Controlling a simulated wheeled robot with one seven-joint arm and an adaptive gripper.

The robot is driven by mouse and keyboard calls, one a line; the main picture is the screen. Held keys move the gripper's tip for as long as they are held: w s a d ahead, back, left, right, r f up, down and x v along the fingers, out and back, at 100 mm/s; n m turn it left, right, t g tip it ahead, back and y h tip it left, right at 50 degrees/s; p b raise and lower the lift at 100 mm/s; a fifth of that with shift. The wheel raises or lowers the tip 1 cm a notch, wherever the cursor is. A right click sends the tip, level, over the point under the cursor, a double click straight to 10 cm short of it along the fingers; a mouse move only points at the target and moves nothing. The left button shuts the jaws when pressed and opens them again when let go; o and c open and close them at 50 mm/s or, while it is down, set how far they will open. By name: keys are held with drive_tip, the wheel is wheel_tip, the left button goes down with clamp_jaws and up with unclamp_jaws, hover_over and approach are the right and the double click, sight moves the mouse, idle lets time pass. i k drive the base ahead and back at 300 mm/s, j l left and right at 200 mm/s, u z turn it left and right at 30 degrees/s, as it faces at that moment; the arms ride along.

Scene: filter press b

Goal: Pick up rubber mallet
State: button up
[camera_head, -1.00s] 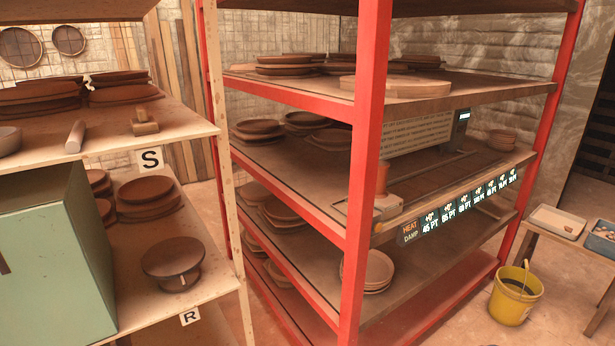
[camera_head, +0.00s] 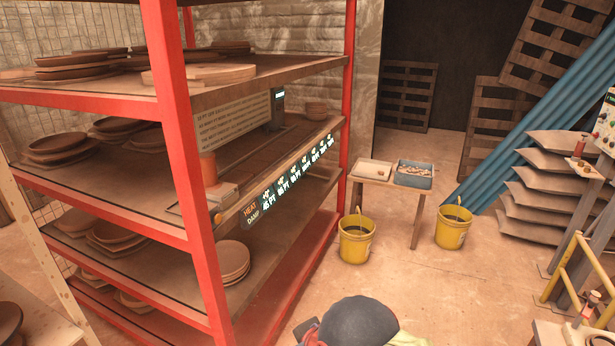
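I cannot make out a rubber mallet for certain in the current head view. My gripper is not in view, so its hold cannot be seen. A dark rounded top (camera_head: 358,322) shows at the bottom edge, with red and pale yellow-green bits beside it. Most of it is cut off, and I cannot tell what it is.
A red-posted rack (camera_head: 186,150) with stacked clay plates fills the left. Right of it are a small table (camera_head: 416,215) with two trays, yellow buckets (camera_head: 356,238) (camera_head: 453,227), stacked grey sheets (camera_head: 550,175) and a yellow rail (camera_head: 562,262). Open floor lies between.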

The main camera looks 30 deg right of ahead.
sight(315, 175)
drive_tip(key=i+l+z, duration=0.1)
drive_tip(key=z, duration=0.3)
drive_tip(key=i+l+z, duration=0.1)
drive_tip(key=z, duration=0.25)
drive_tip(key=i+l+z, duration=0.25)
drive_tip(key=i+z, duration=0.15)
drive_tip(key=i, duration=0.3)
drive_tip(key=i+z, duration=0.4)
drive_tip(key=i, duration=0.35)
drive_tip(key=i+j+z, duration=0.1)
drive_tip(key=i, duration=0.95)
drive_tip(key=i+j, duration=0.15)
drive_tip(key=i, duration=0.9)
drive_tip(key=i+j, duration=0.2)
drive_tip(key=j, duration=0.15)
drive_tip(key=i+j, duration=0.25)
drive_tip(key=j+z, duration=0.05)
drive_tip(key=j, duration=0.05)
